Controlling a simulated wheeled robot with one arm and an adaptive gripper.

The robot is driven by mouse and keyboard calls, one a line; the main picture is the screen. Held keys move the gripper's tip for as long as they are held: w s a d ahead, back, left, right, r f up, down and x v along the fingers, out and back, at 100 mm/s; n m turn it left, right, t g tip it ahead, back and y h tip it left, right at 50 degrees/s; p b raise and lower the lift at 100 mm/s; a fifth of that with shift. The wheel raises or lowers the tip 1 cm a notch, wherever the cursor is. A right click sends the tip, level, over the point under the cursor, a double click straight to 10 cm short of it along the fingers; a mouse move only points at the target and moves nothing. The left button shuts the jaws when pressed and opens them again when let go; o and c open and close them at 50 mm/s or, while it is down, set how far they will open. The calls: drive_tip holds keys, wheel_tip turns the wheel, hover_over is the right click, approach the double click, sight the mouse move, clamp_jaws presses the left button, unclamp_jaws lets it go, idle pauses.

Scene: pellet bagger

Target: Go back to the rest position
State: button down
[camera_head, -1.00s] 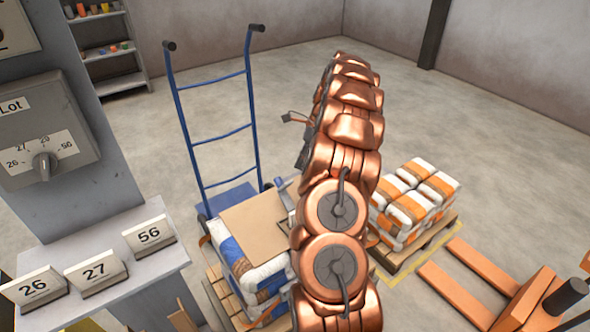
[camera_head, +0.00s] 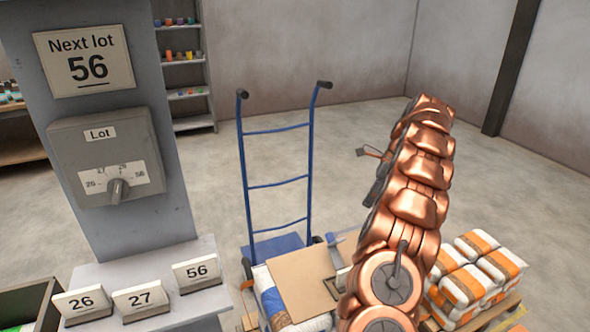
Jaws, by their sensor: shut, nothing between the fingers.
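My copper arm (camera_head: 415,190) rises at centre right, in front of the stack of bags.
A grey post at left carries a "Next lot 56" sign (camera_head: 85,62) and a Lot dial (camera_head: 117,190). Cards 26 (camera_head: 83,304), 27 (camera_head: 141,299) and 56 (camera_head: 196,272) stand on a ledge. A blue hand truck (camera_head: 277,187) stands behind bags topped with a cardboard sheet (camera_head: 300,282). Orange-white bags (camera_head: 478,270) sit on a pallet at right. Open floor lies behind.

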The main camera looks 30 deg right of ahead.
drive_tip(key=w+a+r+n+g+p, duration=0.1)
drive_tip(key=a+r+n, duration=0.25)
drive_tip(key=a, duration=0.45)
drive_tip(key=a+r+n, duration=0.3)
drive_tip(key=a+n, duration=0.1)
drive_tip(key=a, duration=0.4)
drive_tip(key=s+a+r+n+g+h, duration=0.1)
drive_tip(key=s+a+r+n, duration=0.2)
drive_tip(key=a, duration=0.4)
drive_tip(key=s+a+r+n, duration=0.1)
drive_tip(key=s+a+n, duration=0.2)
drive_tip(key=a+n, duration=0.3)
drive_tip(key=s+a+n+g+h+p, duration=0.15)
drive_tip(key=s+a+n, duration=0.35)
drive_tip(key=s+a, duration=0.5)
drive_tip(key=s+f+n+h, duration=0.1)
drive_tip(key=s+f+n, duration=0.1)
drive_tip(key=s, duration=0.5)
drive_tip(key=s+f+n+h+p, duration=0.1)
drive_tip(key=s+f+n, duration=0.2)
drive_tip(key=s, duration=0.5)
drive_tip(key=shift+s+f+n, duration=0.25)
drive_tip(key=shift+s+n, duration=0.05)
drive_tip(key=shift+n, duration=0.55)
drive_tip(key=shift+t+h, duration=0.25)
